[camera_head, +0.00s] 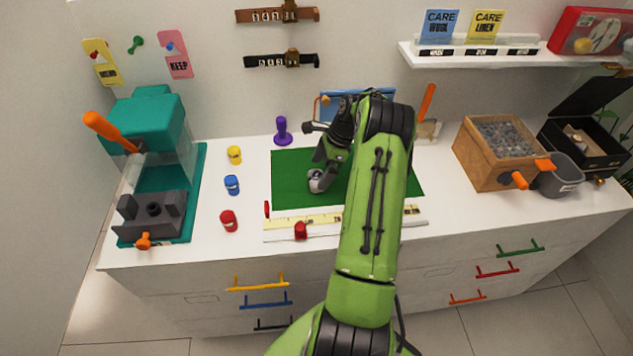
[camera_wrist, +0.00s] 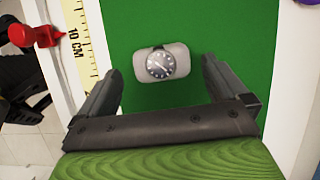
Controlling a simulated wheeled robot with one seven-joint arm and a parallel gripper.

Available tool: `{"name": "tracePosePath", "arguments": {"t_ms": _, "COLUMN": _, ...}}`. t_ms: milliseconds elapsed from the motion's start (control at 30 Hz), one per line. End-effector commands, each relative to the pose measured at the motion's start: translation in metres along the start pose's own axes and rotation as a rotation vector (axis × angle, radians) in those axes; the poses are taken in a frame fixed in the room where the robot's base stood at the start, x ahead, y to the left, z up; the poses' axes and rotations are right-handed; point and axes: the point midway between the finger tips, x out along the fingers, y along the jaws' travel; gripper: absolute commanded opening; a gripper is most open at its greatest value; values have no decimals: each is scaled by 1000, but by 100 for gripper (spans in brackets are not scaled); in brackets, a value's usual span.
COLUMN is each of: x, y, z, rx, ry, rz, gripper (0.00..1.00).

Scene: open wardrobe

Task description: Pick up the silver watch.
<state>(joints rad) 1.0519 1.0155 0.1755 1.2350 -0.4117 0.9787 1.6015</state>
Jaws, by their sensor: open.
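My gripper (camera_wrist: 163,78) is open, with one finger to each side of the cushion in the wrist view. The fingers look apart from it, with mat showing between. In the head view my gripper (camera_head: 325,170) is over the mat beside the cushion; my arm hides the mat's middle.
A purple stand (camera_head: 282,132) is behind the mat. A wooden box (camera_head: 490,155) stands right.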

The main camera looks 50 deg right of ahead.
Motion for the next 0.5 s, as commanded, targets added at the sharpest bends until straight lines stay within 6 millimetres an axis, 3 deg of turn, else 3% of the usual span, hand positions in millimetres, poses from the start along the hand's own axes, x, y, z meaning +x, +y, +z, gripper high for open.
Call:
{"name": "tracePosePath", "arguments": {"t_ms": 133, "x": 29, "y": 0, "z": 0, "rx": 0, "ry": 0, "rz": 4, "gripper": 100}}
{"name": "tracePosePath", "arguments": {"t_ms": 400, "x": 35, "y": -1, "z": 0, "rx": 0, "ry": 0, "rz": 0, "gripper": 100}}
{"name": "tracePosePath", "arguments": {"t_ms": 500, "x": 35, "y": -1, "z": 0, "rx": 0, "ry": 0, "rz": 0, "gripper": 86}}
